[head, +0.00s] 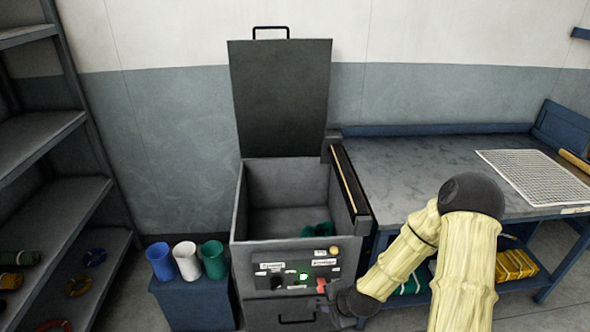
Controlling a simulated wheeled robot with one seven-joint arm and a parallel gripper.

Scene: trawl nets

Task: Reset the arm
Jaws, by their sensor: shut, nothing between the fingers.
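My arm (468,245) reaches in from the lower right and bends down to the left. My gripper (326,298) is at the lower right of the grey machine's front panel (265,277), close to a small red part (321,285). The gripper is small and dark here. I see nothing held in it, and I cannot tell whether it touches the panel.
The machine's lid (281,95) stands open, with dark green material (318,229) inside the bin. A workbench (415,170) with a white grid (535,176) is at the right. Blue, white and green cups (187,262) stand left of the machine. Shelves (45,145) line the left.

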